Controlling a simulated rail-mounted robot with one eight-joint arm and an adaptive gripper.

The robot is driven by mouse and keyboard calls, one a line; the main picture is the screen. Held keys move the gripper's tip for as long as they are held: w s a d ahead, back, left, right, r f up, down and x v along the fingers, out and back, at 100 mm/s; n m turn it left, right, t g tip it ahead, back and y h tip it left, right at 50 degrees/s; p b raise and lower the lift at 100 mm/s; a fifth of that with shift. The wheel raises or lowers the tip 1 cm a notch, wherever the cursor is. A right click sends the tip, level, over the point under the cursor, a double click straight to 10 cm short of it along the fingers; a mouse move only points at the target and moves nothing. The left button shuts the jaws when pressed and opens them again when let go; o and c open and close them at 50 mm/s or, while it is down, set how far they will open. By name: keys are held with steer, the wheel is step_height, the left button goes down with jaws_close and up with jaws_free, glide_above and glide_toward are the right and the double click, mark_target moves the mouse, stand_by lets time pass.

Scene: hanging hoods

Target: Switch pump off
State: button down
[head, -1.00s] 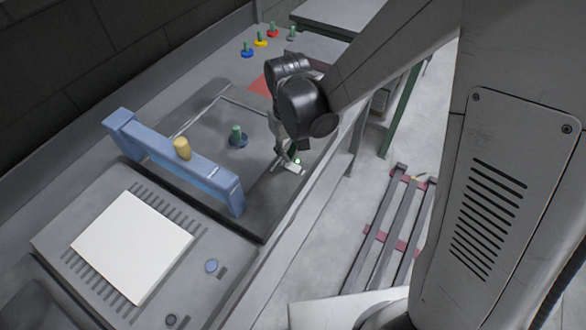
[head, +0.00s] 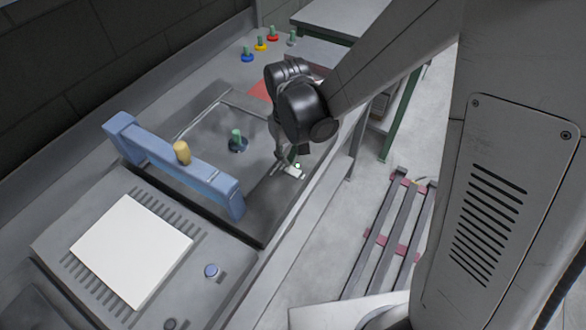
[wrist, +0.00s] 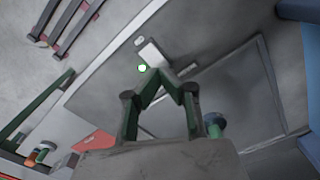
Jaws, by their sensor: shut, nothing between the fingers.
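A small pale block (head: 291,171) lies near the front edge of the dark recessed panel in the head view. It also shows in the wrist view (wrist: 152,54), with a lit green-white spot (wrist: 142,68) beside it. I take this to be the pump switch, but no label is readable. My gripper (head: 287,160) points down at the block. In the wrist view my gripper (wrist: 163,73) has its green fingers shut to a point with nothing between them. The tips are close to the block and the lit spot; contact cannot be told.
A green-topped knob with a dark blue base (head: 237,142) stands on the panel. Several coloured-base knobs stand at the back. A white plate (head: 130,250) lies at the front left.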

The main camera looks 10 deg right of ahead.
mark_target(290, 168)
steer(key=shift+f+b, duration=1.2)
steer(key=shift+f, duration=0.15)
stand_by(1.2)
steer(key=shift+r, duration=0.15)
steer(key=shift+r+p, duration=2.15)
steer(key=shift+r, duration=1.3)
steer(key=shift+d+r, duration=0.15)
steer(key=shift+r, duration=0.05)
steer(key=s+d+r+m+t, duration=0.4)
steer(key=s+d+r+t, duration=0.3)
steer(key=s+d+r, duration=0.6)
step_height(290, 168, up, 3)
steer(key=shift+d+f+b, duration=0.1)
steer(key=shift+d+b, duration=0.2)
steer(key=shift+d, duration=0.25)
